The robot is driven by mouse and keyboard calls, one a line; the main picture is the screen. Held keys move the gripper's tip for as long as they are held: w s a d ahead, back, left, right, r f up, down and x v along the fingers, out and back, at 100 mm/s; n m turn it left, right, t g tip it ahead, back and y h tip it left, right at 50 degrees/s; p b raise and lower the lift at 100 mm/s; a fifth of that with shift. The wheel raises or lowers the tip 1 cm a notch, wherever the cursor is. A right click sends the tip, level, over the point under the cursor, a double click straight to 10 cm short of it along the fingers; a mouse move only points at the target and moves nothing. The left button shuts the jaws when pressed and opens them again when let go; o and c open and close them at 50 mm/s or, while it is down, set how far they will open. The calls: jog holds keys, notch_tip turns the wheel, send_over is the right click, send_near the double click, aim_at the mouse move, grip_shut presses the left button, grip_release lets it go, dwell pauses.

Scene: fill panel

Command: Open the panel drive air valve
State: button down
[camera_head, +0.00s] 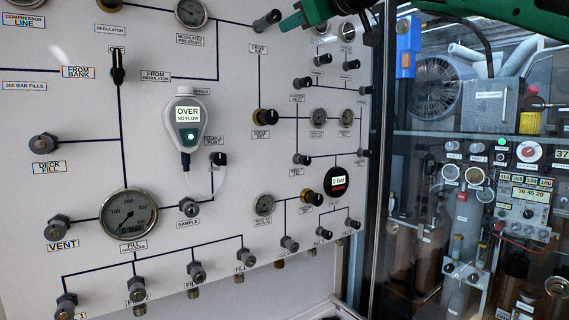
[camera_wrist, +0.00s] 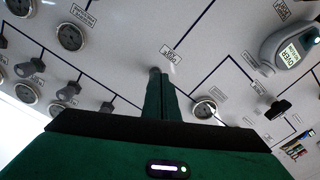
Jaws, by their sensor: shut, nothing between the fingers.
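The panel has a dark cylindrical valve knob (camera_head: 267,19) at its upper middle, above a small label that appears to read DRIVE AIR (camera_head: 259,49). My green gripper (camera_head: 288,23) comes in from the upper right, its tip just right of this knob. Whether they touch I cannot tell. In the wrist view my gripper (camera_wrist: 157,82) is shut with its fingers together, pointing at the panel. The drive air label (camera_wrist: 171,54) shows just beyond the fingertips. The fingers largely cover the knob in that view.
A handheld analyzer reading OVER (camera_head: 187,118) hangs left of centre. A regulated pressure gauge (camera_head: 190,12) is left of the knob. A row of small valves (camera_head: 319,59) and gauges lies to the right.

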jog(key=shift+x, duration=1.2)
jog(key=shift+a+r, duration=0.1)
jog(key=shift+r, duration=0.15)
jog(key=shift+w+d+r, duration=0.2)
jog(key=shift+d+r, duration=0.2)
jog(key=shift+d, duration=0.05)
dwell(0.6)
jog(key=v, duration=0.6)
jog(key=shift+w+d+f, duration=0.25)
jog(key=shift+d+f, duration=0.05)
jog(key=shift+f, duration=0.1)
jog(key=shift+s, duration=0.1)
dwell(0.4)
